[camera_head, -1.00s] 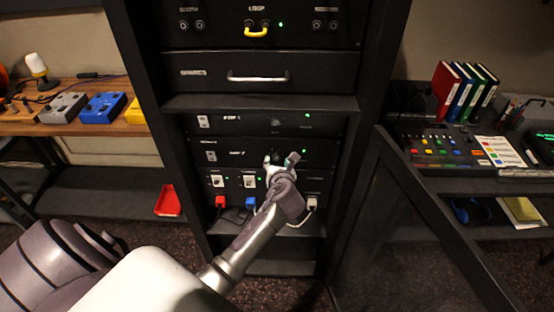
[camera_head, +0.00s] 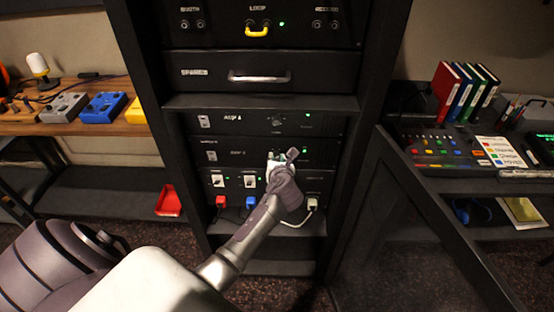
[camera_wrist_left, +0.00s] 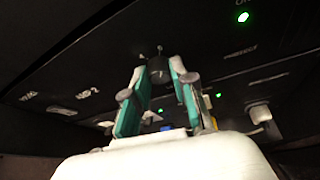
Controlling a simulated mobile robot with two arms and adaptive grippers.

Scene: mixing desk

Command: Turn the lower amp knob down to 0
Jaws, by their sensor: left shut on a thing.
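The lower amp (camera_head: 208,155) is a black panel in the rack, with a white switch at its left and a green light at its right. In the left wrist view its dark round knob (camera_wrist_left: 159,70) sits between the teal-padded fingers of my left gripper (camera_wrist_left: 160,82). My left gripper (camera_head: 281,156) is shut on this knob at the panel face. The head view hides the knob behind my gripper, and I cannot read its setting.
The upper amp (camera_head: 232,119) with its own knob (camera_head: 276,121) is just above. Below are white switches (camera_head: 250,181) and red, blue and white plugs (camera_head: 251,202). An open rack door (camera_head: 420,220) stands at right. A drawer handle (camera_head: 259,77) juts out above.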

